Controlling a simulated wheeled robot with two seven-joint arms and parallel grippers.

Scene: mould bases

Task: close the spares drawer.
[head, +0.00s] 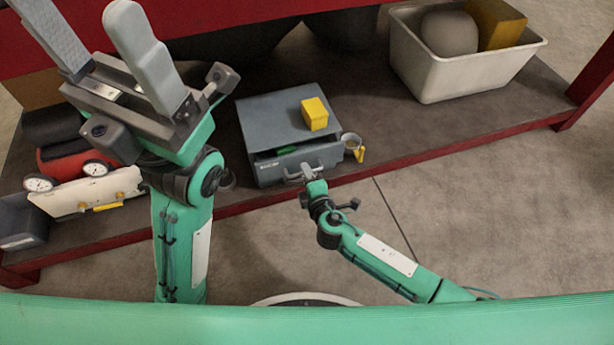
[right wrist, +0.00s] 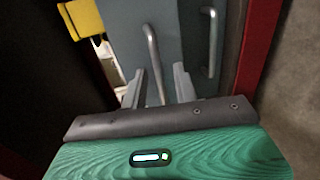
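A grey-blue drawer cabinet (head: 268,112) stands on the low shelf. Its upper drawer (head: 325,155) is partly open, with something green inside; I see no label naming it as the spares drawer. In the right wrist view, that drawer's bar handle (right wrist: 152,48) lies between the fingers of my right gripper (right wrist: 161,80). These fingers are apart, and I cannot tell whether they touch the handle. A second handle (right wrist: 212,42) is on the lower front, to the right. My left gripper (head: 98,48) is open and empty, raised at the upper left, away from the cabinet.
A yellow block (head: 315,113) sits on the cabinet. A small cup-like thing (head: 350,141) with yellow is at its right side. A pale bin (head: 440,78) stands back right. A red and white toy-like thing (head: 90,190) lies left. Floor in front is clear.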

